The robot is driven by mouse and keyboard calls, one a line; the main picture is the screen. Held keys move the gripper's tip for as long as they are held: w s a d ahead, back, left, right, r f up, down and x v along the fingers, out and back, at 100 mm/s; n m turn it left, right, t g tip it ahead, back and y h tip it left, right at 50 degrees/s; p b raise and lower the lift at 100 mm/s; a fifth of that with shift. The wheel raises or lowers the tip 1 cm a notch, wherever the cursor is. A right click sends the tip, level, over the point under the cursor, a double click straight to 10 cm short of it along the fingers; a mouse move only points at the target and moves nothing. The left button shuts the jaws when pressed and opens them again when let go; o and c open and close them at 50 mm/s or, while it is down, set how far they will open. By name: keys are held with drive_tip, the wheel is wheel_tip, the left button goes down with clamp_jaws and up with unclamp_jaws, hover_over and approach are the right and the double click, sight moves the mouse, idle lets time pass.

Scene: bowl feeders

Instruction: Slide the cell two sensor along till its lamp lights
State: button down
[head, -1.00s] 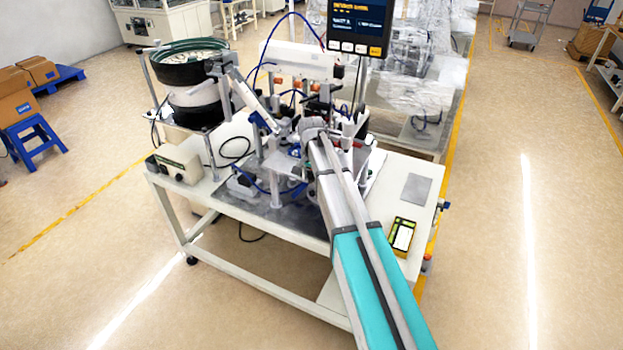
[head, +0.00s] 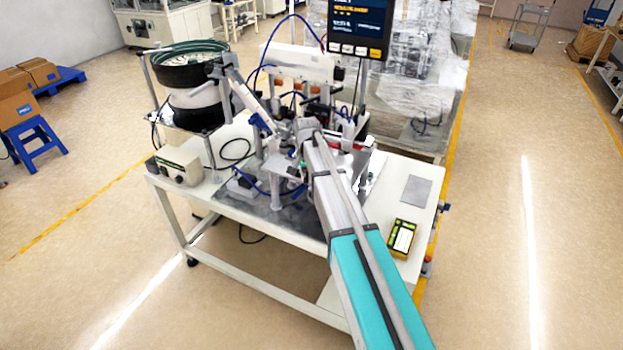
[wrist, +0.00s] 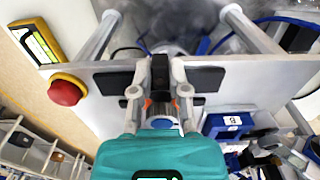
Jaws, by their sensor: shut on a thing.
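My gripper (wrist: 160,76) is at the middle of the wrist view, its two grey fingers closed on a narrow dark part, which I take to be the cell two sensor (wrist: 160,70). A round blue and white piece with orange beside it (wrist: 161,118) shows between the fingers, nearer my teal gripper body. A pale plate with black pads (wrist: 238,76) lies behind the fingers. In the head view my arm reaches over the feeder bench (head: 402,165), and its wrist hides the gripper and sensor. I cannot make out the sensor's lamp.
A bowl feeder (head: 182,70) stands at the bench's back left, and a screen (head: 358,25) rises behind the arm. A red button on a yellow box (wrist: 66,92) is left of the gripper. A blue block (wrist: 228,124) is at right. Hoses cross the cell.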

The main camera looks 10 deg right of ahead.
drive_tip(key=shift+w+a, duration=0.3)
drive_tip(key=shift+a, duration=0.15)
drive_tip(key=c, duration=0.6)
unclamp_jaws()
drive_tip(key=shift+d, duration=0.1)
